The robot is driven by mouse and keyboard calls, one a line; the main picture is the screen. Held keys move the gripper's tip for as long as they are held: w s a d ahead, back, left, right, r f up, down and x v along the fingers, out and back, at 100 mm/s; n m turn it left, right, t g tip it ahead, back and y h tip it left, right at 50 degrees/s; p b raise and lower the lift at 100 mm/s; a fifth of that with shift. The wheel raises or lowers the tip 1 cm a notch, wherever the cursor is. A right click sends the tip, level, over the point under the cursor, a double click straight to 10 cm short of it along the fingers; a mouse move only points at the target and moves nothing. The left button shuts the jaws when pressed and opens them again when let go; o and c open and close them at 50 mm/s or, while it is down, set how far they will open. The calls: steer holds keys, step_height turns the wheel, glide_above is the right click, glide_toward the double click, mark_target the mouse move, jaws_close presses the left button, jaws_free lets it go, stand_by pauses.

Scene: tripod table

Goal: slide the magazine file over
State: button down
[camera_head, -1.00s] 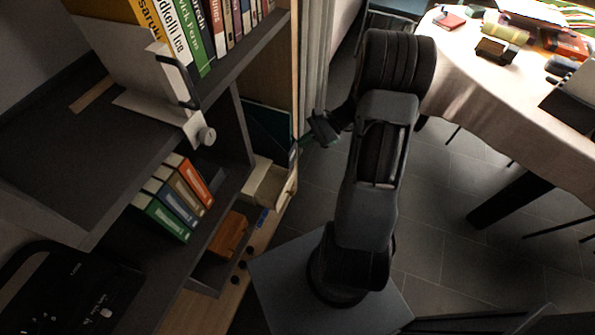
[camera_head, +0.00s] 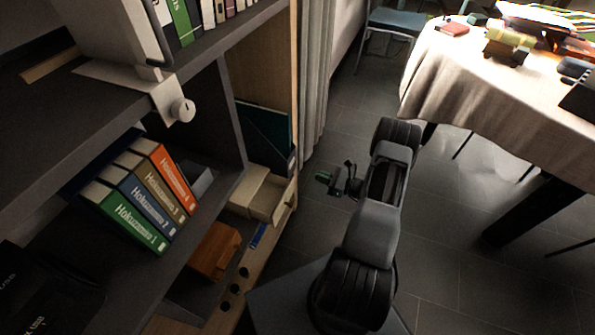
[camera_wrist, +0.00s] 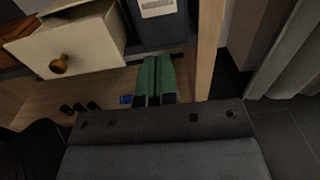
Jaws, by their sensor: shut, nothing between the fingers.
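The magazine file (camera_head: 264,132) is dark teal and stands upright in the lower shelf compartment, behind the small cream drawer. In the wrist view a dark box front with a pale label, likely the magazine file (camera_wrist: 160,30), stands at top centre, right of the drawer. My gripper (camera_head: 324,177) is outside the shelf, to the right of the file and apart from it in the head view. In the wrist view its green fingers (camera_wrist: 157,80) are together, with nothing between them, and point toward the labelled front. Whether they touch it cannot be told.
The cream drawer (camera_wrist: 85,47) with a round knob juts out left of the fingers. A wooden side panel (camera_wrist: 208,45) stands close on the right. Binders (camera_head: 140,195) and a brown wooden box (camera_head: 213,250) are on the shelves. A cloth-covered table (camera_head: 450,75) is at right.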

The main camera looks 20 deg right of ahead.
mark_target(292, 166)
steer(key=b+x, duration=0.1)
steer(key=x, duration=0.8)
steer(key=shift+b, duration=0.4)
steer(key=shift+w, duration=0.15)
